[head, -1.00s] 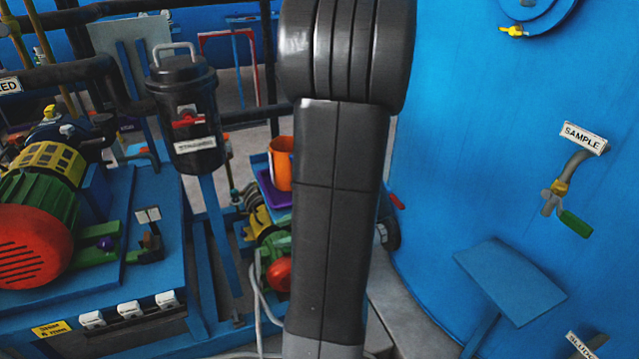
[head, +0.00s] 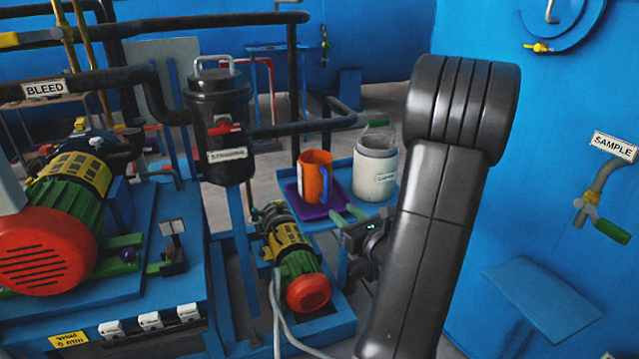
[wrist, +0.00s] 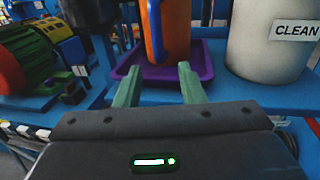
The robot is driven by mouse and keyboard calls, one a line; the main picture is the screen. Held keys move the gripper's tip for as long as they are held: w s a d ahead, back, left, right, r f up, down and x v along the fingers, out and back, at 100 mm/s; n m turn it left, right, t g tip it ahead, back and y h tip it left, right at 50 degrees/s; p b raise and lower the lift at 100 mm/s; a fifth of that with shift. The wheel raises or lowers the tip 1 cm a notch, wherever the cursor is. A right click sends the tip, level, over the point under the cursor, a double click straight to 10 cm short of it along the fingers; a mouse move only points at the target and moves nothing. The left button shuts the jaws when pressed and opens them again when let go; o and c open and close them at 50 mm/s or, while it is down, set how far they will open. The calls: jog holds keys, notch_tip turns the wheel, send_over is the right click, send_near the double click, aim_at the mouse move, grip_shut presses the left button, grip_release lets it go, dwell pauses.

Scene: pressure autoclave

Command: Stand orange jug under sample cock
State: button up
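The orange jug (head: 314,177) stands upright on a purple tray (head: 296,203) on a blue stand, its handle towards me. It also shows in the wrist view (wrist: 177,28), cut off at the top. My gripper (head: 345,214) is open and empty, in front of the jug. In the wrist view its two green fingers (wrist: 160,88) are apart, pointing at the jug without reaching around it. The sample cock (head: 588,205), with a green lever under a SAMPLE sign (head: 614,146), is on the blue tank wall at right. A blue shelf (head: 541,297) sits below it.
A white bucket (head: 374,170) labelled CLEAN (wrist: 297,30) stands right of the jug on the same stand. A green and yellow pump (head: 291,255) is below. A black strainer (head: 219,130) stands left. The blue shelf is bare.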

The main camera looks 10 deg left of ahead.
aim_at(328, 198)
jog(key=shift+r+p+x, duration=0.15)
jog(key=shift+r+x, duration=0.05)
jog(key=shift+x, duration=1.85)
jog(key=shift+r+p+x, duration=0.15)
jog(key=shift+x, duration=1.9)
jog(key=shift+s, duration=0.1)
grip_shut()
